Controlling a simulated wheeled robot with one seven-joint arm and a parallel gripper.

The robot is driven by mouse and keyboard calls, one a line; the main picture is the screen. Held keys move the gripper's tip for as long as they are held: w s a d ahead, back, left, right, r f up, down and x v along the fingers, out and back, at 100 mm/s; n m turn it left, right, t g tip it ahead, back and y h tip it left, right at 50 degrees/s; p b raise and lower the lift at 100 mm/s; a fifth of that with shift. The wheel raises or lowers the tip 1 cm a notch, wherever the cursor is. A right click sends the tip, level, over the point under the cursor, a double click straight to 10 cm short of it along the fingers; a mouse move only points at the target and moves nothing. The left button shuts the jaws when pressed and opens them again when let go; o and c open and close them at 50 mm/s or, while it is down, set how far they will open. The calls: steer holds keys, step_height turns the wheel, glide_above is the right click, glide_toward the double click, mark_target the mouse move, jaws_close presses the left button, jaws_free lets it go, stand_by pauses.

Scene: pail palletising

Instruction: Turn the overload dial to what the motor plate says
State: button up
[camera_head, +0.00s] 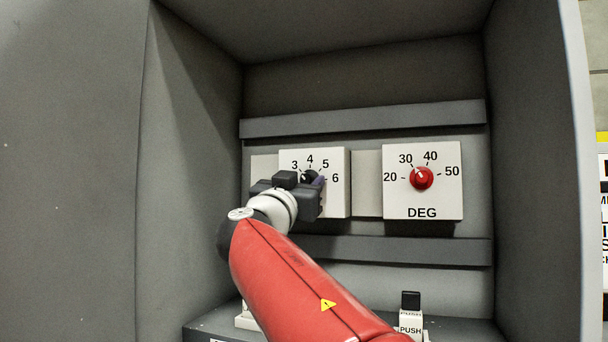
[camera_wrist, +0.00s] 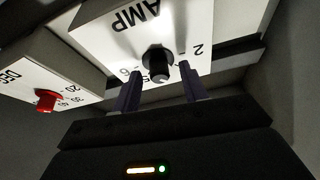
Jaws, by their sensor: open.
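The AMP dial plate (camera_head: 336,200) is white and sits on the left of the cabinet's back wall, with 3, 4, 5 and 6 showing. Its black knob (camera_head: 311,176) is partly hidden by my gripper (camera_head: 308,183). In the wrist view the plate (camera_wrist: 105,35) appears upside down, with the knob (camera_wrist: 158,60) at its middle. My gripper (camera_wrist: 161,76) is open, its two purple fingers one on each side of the knob, with gaps showing. I cannot tell for sure which number the knob points at. No motor plate is readable.
A DEG dial with a red knob (camera_head: 422,178) is just right of the AMP dial; it also shows in the wrist view (camera_wrist: 47,99). A PUSH-marked block (camera_head: 411,324) stands below. Cabinet walls close both sides. A cut-off sign (camera_head: 603,215) is at the right edge.

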steer(key=shift+w+d+r, duration=0.1)
steer(key=shift+w, duration=0.1)
jaws_close()
stand_by(0.3)
